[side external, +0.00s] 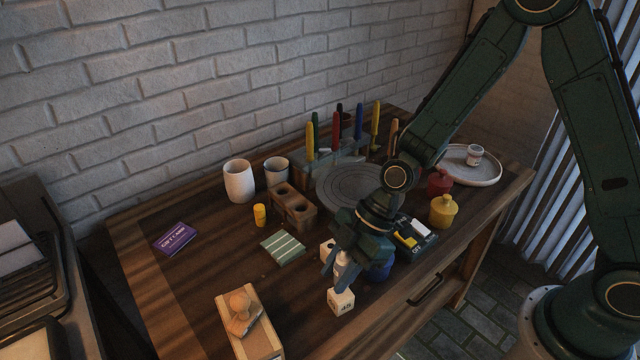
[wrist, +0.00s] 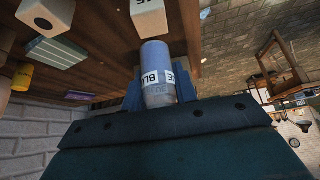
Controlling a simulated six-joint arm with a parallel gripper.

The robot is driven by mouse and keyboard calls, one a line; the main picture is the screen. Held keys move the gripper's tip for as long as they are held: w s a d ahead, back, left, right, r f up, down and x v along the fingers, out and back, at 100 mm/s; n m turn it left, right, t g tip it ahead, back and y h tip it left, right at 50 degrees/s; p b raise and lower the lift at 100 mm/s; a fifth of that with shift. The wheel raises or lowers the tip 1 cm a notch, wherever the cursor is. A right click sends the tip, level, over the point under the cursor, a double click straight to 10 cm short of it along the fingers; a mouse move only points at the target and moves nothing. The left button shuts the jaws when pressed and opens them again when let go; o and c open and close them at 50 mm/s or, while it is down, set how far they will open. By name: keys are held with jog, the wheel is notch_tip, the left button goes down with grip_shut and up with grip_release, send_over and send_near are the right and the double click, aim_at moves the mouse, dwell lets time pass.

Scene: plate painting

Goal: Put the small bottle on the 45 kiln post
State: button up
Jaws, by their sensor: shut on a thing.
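My gripper (side external: 338,270) points down near the front of the table and is shut on the small bottle (side external: 342,259). In the wrist view the bottle (wrist: 158,72) is bluish, with a white label reading "BL…", between the blue fingers (wrist: 157,92). The 45 kiln post (side external: 342,302) is a pale block standing on the table just below the bottle. In the wrist view the post (wrist: 148,19) shows right beyond the bottle's end. I cannot tell whether the bottle touches it. Another pale block (side external: 326,250) stands behind the gripper; it seems to be the holed one (wrist: 46,17) in the wrist view.
A dark blue object (side external: 380,270) stands close right of my gripper. A wheel (side external: 345,188), brush rack, cups (side external: 239,181) and yellow jar (side external: 442,211) stand behind.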

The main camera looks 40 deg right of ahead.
jog(key=shift+f, duration=1.65)
jog(key=shift+f, duration=0.15)
jog(key=o, duration=1)
jog(key=v, duration=1.2)
